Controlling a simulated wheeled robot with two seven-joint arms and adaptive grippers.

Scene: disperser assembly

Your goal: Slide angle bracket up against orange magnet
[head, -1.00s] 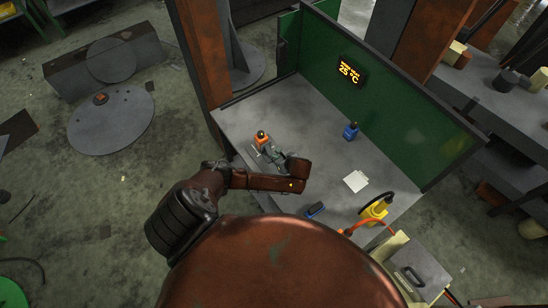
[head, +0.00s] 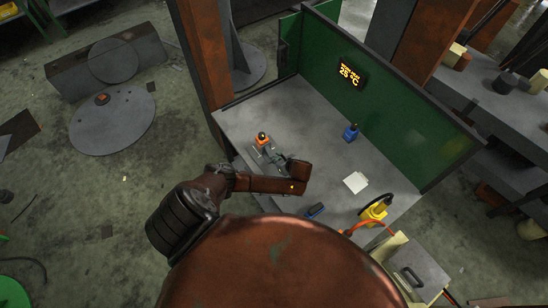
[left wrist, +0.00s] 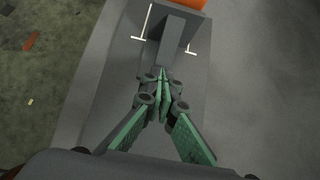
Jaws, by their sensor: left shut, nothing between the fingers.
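The orange magnet (head: 262,139) sits on the table near its left edge, with a dark knob on top. Its orange edge (left wrist: 188,3) also shows at the top of the left wrist view. The grey angle bracket (left wrist: 174,38) lies just in front of it; I cannot tell whether the two touch. My left gripper (left wrist: 163,75) is shut and empty, with its green-padded fingertips at the near end of the bracket. In the head view, my left gripper (head: 272,154) is low over the table beside the magnet. My right gripper is not in view.
White line marks (left wrist: 191,49) are on the surface by the bracket. A green panel (head: 400,110) closes the back.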

